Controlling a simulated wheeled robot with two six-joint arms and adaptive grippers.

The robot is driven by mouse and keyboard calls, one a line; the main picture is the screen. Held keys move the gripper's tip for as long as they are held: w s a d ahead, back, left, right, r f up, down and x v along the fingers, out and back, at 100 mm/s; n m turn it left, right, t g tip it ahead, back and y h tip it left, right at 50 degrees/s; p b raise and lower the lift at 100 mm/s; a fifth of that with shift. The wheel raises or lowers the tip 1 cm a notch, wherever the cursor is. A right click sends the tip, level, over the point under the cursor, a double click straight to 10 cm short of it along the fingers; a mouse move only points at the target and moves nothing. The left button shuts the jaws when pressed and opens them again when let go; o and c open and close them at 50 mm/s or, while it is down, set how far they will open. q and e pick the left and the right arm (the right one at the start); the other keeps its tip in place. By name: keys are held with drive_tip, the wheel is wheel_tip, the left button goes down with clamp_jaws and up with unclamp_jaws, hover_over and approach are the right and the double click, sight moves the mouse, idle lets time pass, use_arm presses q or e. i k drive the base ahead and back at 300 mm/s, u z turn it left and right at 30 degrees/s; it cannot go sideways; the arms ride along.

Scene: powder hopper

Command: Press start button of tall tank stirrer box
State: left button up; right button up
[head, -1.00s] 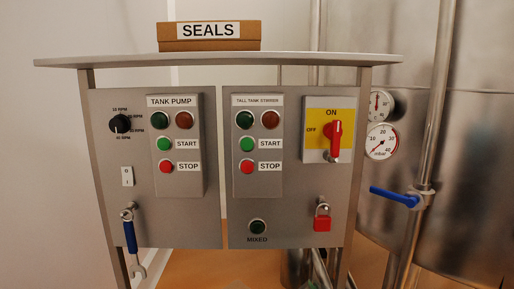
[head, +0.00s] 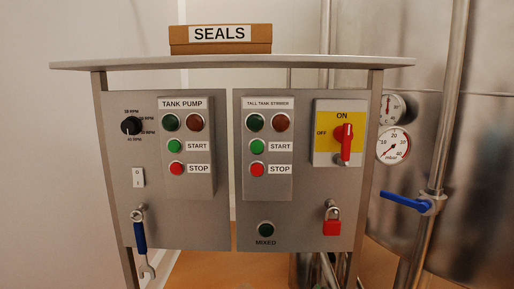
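The tall tank stirrer box (head: 281,188) is a grey raised panel on the right half of the control stand. Its green start button (head: 257,146) sits beside a START label, above the red stop button (head: 257,170). A dark green lamp (head: 256,123) and a dark red lamp (head: 284,123) are above them, and both look unlit. Nothing covers the start button. Neither of my grippers is in view.
The tank pump box (head: 201,184) with similar buttons is to the left. A red switch (head: 346,142), a red padlock (head: 332,222) and a MIXED button (head: 266,230) are near the stirrer box. A blue-handled valve (head: 405,201) and gauges (head: 393,146) are right. A SEALS box (head: 220,38) sits on top.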

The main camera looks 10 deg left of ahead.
sight(256, 147)
drive_tip(key=z, duration=0.15)
drive_tip(key=k, duration=0.45)
drive_tip(key=z, duration=0.65)
drive_tip(key=k, duration=0.9)
drive_tip(key=z, duration=0.05)
drive_tip(key=i, duration=0.95)
drive_tip(key=z, duration=0.2)
